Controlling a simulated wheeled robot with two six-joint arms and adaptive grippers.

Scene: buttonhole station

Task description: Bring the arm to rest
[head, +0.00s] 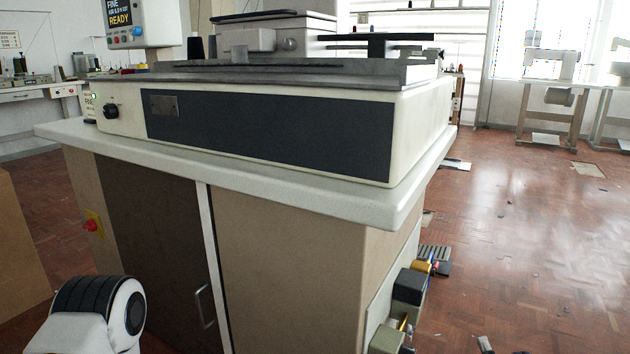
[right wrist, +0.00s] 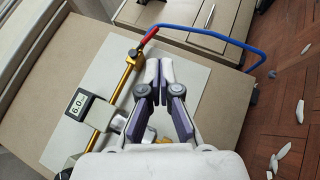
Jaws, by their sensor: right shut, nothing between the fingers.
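My right gripper (right wrist: 159,70) is in the middle of the right wrist view. Its two fingers are closed together at the tips and hold nothing. It points at the side panel of the machine's cabinet, close to the air fittings; whether it touches anything I cannot tell. In the head view only a small dark and pale part shows at the bottom edge, right of the cabinet, and it may be this gripper. A white and black link of my left arm shows at the bottom left; the left gripper is out of view.
The buttonhole machine (head: 270,135) stands on a white tabletop (head: 330,196) over a beige cabinet (head: 290,260). Open parquet floor (head: 530,240) lies to the right.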

